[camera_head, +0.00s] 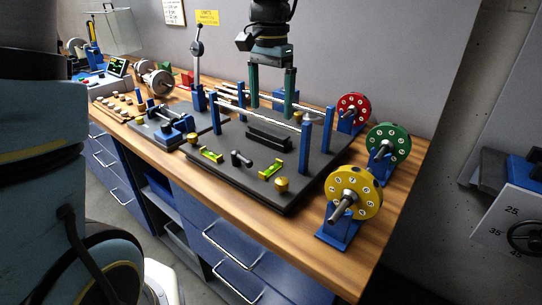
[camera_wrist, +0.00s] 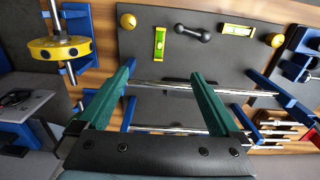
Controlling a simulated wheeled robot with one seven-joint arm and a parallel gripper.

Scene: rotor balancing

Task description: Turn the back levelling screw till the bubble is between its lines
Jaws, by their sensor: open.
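My gripper (camera_head: 271,104) hangs pointing down over the back of the dark plate (camera_head: 237,168), its two green fingers apart and nothing between them. The back levelling screw, a small yellow knob (camera_head: 298,117), shows just right of the right finger's lower end; I cannot tell the gap in depth. In the wrist view the open fingers (camera_wrist: 163,68) span the plate, and the back screw is not visible. Two yellow-green bubble levels lie near the front, one left (camera_head: 211,156) and one right (camera_head: 271,169). They also show in the wrist view (camera_wrist: 160,42); the bubble positions are too small to read.
Other yellow knobs stand at the front right (camera_head: 282,185) and left (camera_head: 192,138). Blue posts (camera_head: 305,148) carry silver rods across the plate, near my fingers. Red (camera_head: 353,109), green (camera_head: 388,144) and yellow (camera_head: 354,193) discs stand on the right. A dark dumbbell-shaped piece (camera_head: 241,159) lies between the levels.

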